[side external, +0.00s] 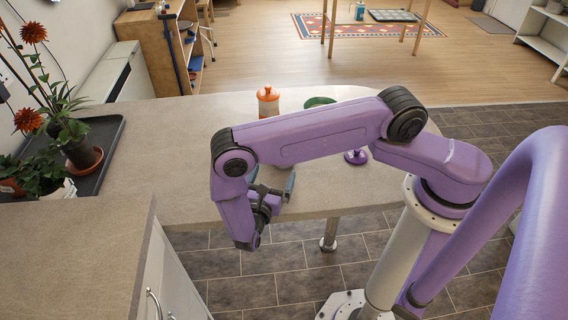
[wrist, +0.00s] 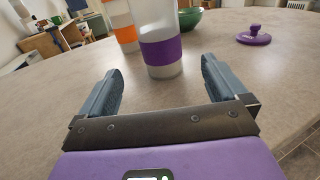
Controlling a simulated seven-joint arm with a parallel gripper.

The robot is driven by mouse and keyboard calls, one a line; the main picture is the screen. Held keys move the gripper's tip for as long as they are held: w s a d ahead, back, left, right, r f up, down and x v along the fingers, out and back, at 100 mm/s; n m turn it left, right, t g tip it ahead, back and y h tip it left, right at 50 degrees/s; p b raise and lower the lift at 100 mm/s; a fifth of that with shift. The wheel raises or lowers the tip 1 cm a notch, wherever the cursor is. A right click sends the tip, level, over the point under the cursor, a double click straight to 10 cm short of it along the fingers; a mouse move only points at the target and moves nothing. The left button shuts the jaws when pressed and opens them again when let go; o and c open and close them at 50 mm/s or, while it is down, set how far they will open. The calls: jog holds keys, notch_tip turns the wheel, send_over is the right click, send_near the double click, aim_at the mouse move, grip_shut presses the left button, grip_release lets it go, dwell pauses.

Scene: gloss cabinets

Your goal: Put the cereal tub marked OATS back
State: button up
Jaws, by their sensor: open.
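A translucent tub with a purple band (wrist: 163,52) stands upright on the counter, straight ahead of my gripper in the wrist view; its top is cut off. A tub with an orange band (wrist: 125,34) stands behind it to the left. In the side external view this tub (side external: 268,103) has an orange lid, and my arm hides the purple-banded tub. I cannot read OATS on either tub. My gripper (wrist: 161,70) is open and empty, low over the counter, with its fingers either side of the line to the purple-banded tub. It also shows in the side external view (side external: 272,184).
A purple lid with a knob (wrist: 253,36) lies on the counter (side external: 180,140) at the right. A green bowl (side external: 319,102) sits behind. Potted plants stand on a dark tray (side external: 100,150) at the left. A cabinet (side external: 80,240) is at the front left. The counter's left middle is clear.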

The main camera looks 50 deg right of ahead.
jog(key=shift+a+r+m+g, duration=0.2)
jog(key=shift+r+m+g, duration=0.1)
jog(key=shift+r, duration=0.15)
jog(key=s+d+r+m+g+y, duration=0.1)
jog(key=s+r+m+g+y, duration=0.5)
jog(key=s+r+y, duration=1.1)
jog(key=s+r+m, duration=0.3)
jog(key=s+r, duration=0.2)
jog(key=r, duration=0.2)
jog(key=shift+s+d, duration=0.3)
jog(key=shift+d, duration=0.1)
